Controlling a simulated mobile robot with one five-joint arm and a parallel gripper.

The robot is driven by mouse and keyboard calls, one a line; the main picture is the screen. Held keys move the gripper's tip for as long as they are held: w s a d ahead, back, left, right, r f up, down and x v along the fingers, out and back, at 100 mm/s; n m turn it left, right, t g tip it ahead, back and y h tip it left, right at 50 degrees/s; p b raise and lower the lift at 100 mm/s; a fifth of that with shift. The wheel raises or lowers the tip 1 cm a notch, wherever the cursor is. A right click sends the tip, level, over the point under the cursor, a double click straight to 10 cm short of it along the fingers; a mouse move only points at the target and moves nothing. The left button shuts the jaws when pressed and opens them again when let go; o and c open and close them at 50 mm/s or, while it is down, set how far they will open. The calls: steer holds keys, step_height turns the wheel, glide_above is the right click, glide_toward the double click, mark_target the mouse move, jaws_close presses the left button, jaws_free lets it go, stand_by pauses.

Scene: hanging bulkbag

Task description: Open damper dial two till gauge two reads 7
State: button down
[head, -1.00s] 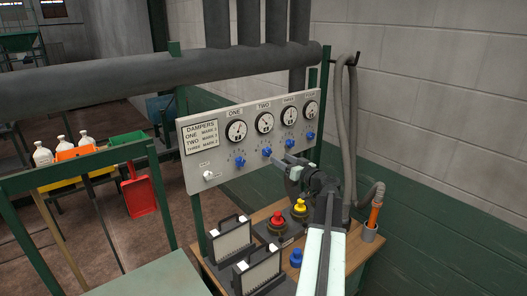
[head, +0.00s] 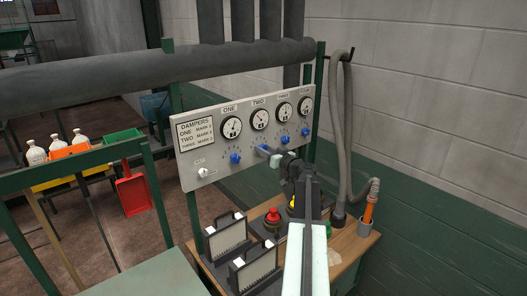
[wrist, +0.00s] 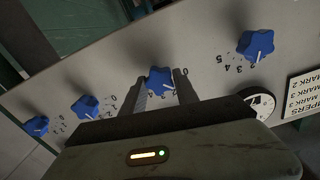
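Dial two (head: 262,149) is a blue knob under gauge two (head: 260,118) on the grey damper panel (head: 213,166). Gauge two is a round white dial with a black rim; its reading is too small to tell. My gripper (head: 270,152) is at dial two and partly hides it. In the wrist view, dial two (wrist: 159,78) sits between the two fingertips of my gripper (wrist: 160,84), one on each side. The fingers are apart, with what looks like a narrow gap to the knob. A white pointer line shows on the knob, with painted numbers around it.
Blue knobs for dial one (head: 235,159), dial three (head: 285,142) and dial four (head: 306,132) flank it. Below, a wooden bench (head: 345,245) holds a red button (head: 272,216) and black-framed boxes (head: 225,238). A grey hose (head: 338,130) hangs at right.

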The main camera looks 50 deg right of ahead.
steer(key=shift+m, duration=2.8)
steer(key=c, duration=0.9)
jaws_free()
steer(key=s, duration=0.7)
steer(key=shift+s+a, duration=0.35)
steer(key=shift+s, duration=0.05)
